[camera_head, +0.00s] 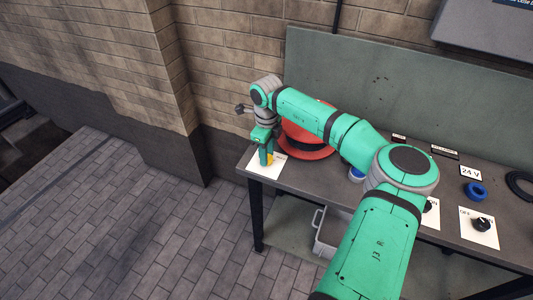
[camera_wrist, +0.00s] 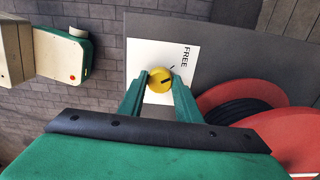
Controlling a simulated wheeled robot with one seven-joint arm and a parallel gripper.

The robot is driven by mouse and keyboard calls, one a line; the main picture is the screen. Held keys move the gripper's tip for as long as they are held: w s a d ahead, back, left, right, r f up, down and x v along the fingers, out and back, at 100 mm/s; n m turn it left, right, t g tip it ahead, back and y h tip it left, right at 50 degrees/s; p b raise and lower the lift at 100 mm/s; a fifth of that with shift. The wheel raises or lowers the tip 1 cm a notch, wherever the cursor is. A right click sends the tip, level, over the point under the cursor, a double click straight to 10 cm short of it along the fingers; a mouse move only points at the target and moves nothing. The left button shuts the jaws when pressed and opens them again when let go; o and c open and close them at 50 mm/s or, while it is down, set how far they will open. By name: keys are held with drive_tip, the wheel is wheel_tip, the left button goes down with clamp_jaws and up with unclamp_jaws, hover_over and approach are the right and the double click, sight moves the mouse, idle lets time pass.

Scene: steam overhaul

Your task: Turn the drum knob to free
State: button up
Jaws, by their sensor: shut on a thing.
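The yellow drum knob (camera_wrist: 156,74) sits on a white card (camera_wrist: 138,55) in the wrist view. A dark pointer line on the knob slants towards the right of the picture. The word FREE and a short black tick are printed on the card just above and right of the knob; the pointer does not appear lined up with the tick. My gripper (camera_wrist: 160,82) has one finger on each side of the knob and is shut on it. In the head view my gripper (camera_head: 267,153) points down at the bench's left end, and the knob (camera_head: 270,161) is partly hidden.
A red drum (camera_head: 318,153) with dark cable stands close right of the knob, behind my arm. The bench (camera_head: 460,250) also carries a black knob on a card (camera_head: 481,224), a blue ring (camera_head: 475,191) and a 24 V label. A grey bin (camera_head: 330,235) is below.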

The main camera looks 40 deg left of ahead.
drive_tip(key=shift+d+n, duration=0.15)
drive_tip(key=shift+n, duration=0.95)
drive_tip(key=o, duration=1.1)
drive_tip(key=shift+c, duration=0.2)
drive_tip(key=shift+r, duration=0.1)
wheel_tip(320, 180, up, 11)
drive_tip(key=shift+s+f, duration=0.1)
drive_tip(key=shift+f, duration=0.15)
